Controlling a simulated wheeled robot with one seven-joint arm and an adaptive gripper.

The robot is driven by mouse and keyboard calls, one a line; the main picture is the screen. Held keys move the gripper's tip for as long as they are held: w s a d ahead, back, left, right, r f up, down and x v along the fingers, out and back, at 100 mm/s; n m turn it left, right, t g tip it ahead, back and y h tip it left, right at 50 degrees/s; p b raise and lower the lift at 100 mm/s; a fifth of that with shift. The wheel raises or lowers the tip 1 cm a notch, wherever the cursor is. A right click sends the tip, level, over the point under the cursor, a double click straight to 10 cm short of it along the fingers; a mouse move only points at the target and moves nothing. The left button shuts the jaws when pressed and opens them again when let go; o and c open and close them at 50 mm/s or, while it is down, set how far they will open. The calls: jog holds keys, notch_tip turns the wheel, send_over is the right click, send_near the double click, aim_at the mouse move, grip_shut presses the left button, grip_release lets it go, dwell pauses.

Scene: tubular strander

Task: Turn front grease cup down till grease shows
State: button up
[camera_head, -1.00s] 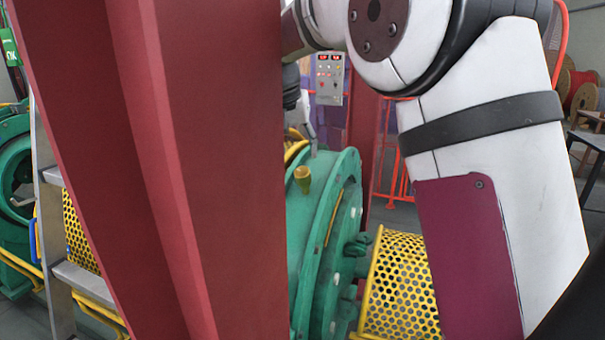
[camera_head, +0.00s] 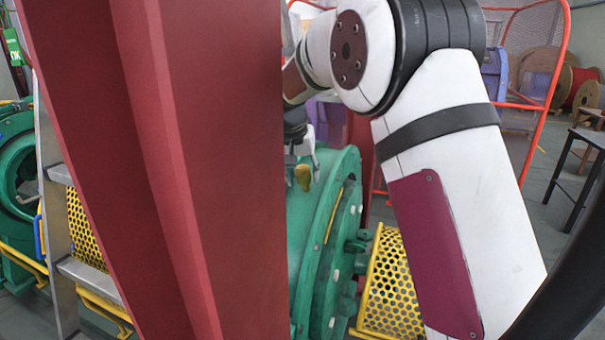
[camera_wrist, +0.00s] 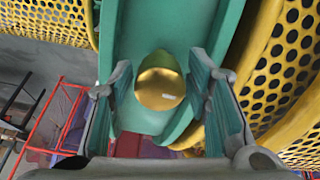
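A brass grease cup (camera_head: 303,178) stands on top of the green housing (camera_head: 318,225) in the head view, just right of the red column. In the wrist view the cup's rounded golden top (camera_wrist: 160,88) is centred between the two fingers. My gripper (camera_head: 303,160) is at the cup in the head view, partly hidden by the red column. In the wrist view my gripper (camera_wrist: 160,76) is open, with a gap between each finger and the cup. No grease can be made out. The cup's base is hidden in the wrist view.
A wide red column (camera_head: 215,170) blocks much of the head view's left half. A yellow perforated guard (camera_head: 392,285) stands right of the green housing. A metal ladder (camera_head: 55,200) is at left. Red railings (camera_head: 540,100) and a dark stool (camera_head: 578,165) stand behind.

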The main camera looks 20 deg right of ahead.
jog(key=c, duration=0.7)
jog(key=shift+o, duration=0.2)
jog(key=shift+m+b, duration=0.35)
jog(key=shift+m, duration=0.45)
jog(key=o, duration=1.2)
jog(key=shift+c, duration=0.2)
jog(key=v, duration=1.2)
